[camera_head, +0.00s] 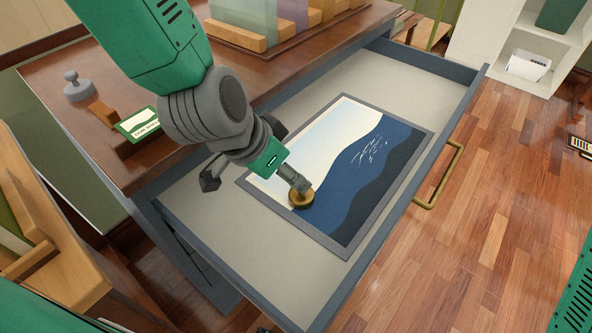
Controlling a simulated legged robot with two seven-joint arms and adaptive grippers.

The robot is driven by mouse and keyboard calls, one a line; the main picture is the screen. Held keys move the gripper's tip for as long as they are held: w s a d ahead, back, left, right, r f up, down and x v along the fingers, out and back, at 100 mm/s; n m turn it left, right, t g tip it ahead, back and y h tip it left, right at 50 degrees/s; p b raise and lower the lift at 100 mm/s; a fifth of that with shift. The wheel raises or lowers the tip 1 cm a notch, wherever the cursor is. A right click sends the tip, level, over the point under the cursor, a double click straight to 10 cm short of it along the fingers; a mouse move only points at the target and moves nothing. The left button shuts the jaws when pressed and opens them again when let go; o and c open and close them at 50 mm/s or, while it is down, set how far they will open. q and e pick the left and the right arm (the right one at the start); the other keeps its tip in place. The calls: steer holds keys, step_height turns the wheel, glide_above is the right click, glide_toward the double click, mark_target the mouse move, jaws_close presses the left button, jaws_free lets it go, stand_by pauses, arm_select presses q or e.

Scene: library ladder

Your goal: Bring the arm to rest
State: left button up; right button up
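My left arm reaches in from the upper left over the open drawer (190,205). My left gripper (243,154) points down with its dark fingers spread apart to either side. Just below it, a small round brass piece with a grey upper part (302,197) appears to stand on a framed blue and white picture (360,190) lying in the drawer. I cannot tell whether the gripper touches it. My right gripper is not in view.
The wooden desk top (75,130) holds a grey knobbed object (77,88), a green label card (138,124) and wooden holders with panels (237,36). A brass handle (438,175) is on the drawer front. A white shelf (500,45) stands at upper right. The wooden floor (480,240) is open at right.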

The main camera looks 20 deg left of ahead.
arm_select(q)
steer(key=shift+s+a+r, duration=0.15)
steer(key=shift+s+r, duration=0.1)
steer(key=shift+r, duration=0.2)
